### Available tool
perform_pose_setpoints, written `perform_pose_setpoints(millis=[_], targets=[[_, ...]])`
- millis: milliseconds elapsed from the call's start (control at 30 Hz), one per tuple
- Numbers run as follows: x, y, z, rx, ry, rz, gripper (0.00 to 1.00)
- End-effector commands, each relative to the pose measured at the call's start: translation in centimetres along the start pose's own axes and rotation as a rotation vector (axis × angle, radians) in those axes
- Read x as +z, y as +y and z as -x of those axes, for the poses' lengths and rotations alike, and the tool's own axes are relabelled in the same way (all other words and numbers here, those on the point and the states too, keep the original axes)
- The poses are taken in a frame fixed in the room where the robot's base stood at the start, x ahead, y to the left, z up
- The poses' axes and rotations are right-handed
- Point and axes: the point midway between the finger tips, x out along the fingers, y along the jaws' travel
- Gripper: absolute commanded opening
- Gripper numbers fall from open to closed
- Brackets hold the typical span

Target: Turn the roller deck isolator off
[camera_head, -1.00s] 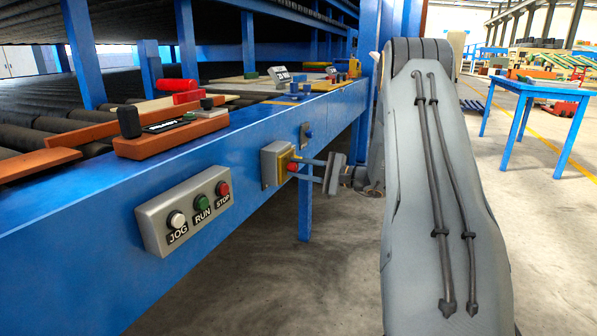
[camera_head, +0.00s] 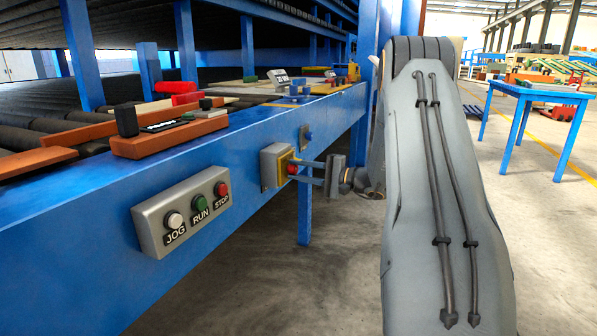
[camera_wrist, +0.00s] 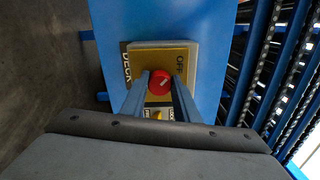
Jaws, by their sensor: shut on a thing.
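The roller deck isolator is a grey box with a yellow face plate (camera_head: 284,167) on the side of the blue beam. Its red knob (camera_wrist: 158,80) shows in the wrist view, with a pale mark lying slantwise across it. The word OFF stands on the plate to the right of the knob, and DECK is on a dark label (camera_wrist: 126,66) at the left. My gripper (camera_wrist: 160,86) is shut on the knob, one finger on each side. In the head view, my gripper (camera_head: 298,171) reaches the knob from the right, and its fingers partly hide it.
A grey box (camera_head: 150,222) with JOG, RUN and STOP buttons sits nearer on the same beam. Tools and wood strips lie on the deck above. Open floor (camera_head: 300,285) lies to the right.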

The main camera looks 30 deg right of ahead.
Motion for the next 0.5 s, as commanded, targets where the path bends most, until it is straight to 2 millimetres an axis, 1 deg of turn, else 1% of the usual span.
perform_pose_setpoints(millis=[100, 133, 200, 233, 500], targets=[[-0.28, -0.11, 0.17, -0.001, 0.007, 0.002, 0.05], [-0.28, -0.11, 0.17, -0.001, 0.007, 0.002, 0.31], [-0.23, -0.10, 0.13, -0.001, 0.006, 0.002, 0.43], [-0.20, -0.09, 0.09, -0.001, 0.005, 0.002, 0.46], [0.05, -0.02, -0.11, 0.000, 0.000, 0.001, 0.46]])
